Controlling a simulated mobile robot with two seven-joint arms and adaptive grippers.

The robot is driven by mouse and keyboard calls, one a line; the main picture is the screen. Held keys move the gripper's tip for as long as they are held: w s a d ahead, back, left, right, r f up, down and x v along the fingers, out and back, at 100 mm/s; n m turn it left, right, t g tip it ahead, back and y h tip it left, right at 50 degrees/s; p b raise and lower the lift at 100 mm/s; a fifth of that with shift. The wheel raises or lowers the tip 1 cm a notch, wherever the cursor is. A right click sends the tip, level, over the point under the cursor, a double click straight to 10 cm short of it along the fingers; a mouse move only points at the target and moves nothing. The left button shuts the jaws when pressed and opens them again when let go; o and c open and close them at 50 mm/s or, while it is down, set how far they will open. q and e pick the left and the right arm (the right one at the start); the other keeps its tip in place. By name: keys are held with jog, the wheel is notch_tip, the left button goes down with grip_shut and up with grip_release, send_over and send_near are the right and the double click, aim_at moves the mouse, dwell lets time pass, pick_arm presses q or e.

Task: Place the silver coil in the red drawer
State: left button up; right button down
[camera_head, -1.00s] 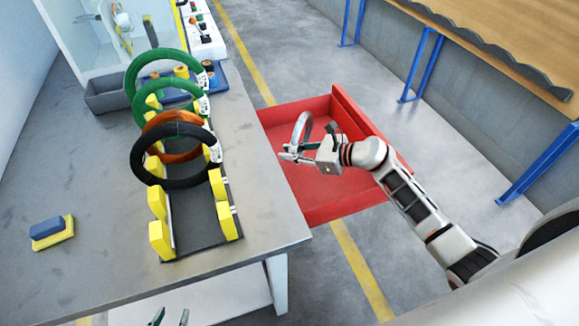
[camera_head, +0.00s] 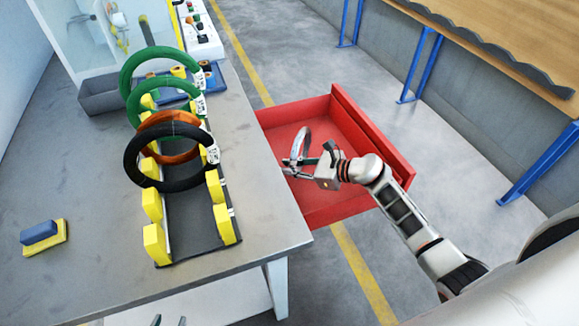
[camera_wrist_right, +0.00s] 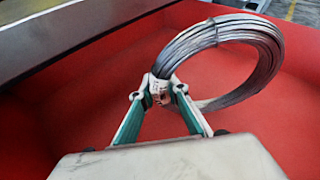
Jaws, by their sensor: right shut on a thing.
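The silver coil (camera_head: 300,143) is in my right gripper (camera_head: 291,168), over the open red drawer (camera_head: 349,187). In the right wrist view the silver coil (camera_wrist_right: 262,62) is a tilted ring, with the fingertips of my right gripper (camera_wrist_right: 160,90) closed on its near left side. The red drawer floor (camera_wrist_right: 95,100) fills the space below and around the coil. I cannot tell whether the coil touches the floor. My left gripper (camera_head: 170,321) shows only as two spread fingertips at the bottom edge, beside the table front, with nothing between them.
The grey table (camera_head: 75,180) carries a rack (camera_head: 195,225) with yellow posts holding a black coil (camera_head: 140,170), an orange coil and two green coils. A blue and yellow block (camera_head: 43,238) lies at the left. A workbench (camera_head: 500,40) stands at the right.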

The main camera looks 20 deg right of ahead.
jog(key=c, duration=2)
grip_release()
jog(key=shift+o, duration=0.2)
jog(key=shift+r, duration=0.15)
jog(key=shift+s+d+r, duration=0.1)
jog(key=shift+s+d, duration=0.1)
jog(key=shift+d, duration=0.05)
jog(key=p+v, duration=0.1)
jog(key=v, duration=1)
jog(key=shift+s+d+r, duration=0.1)
jog(key=shift+s, duration=0.05)
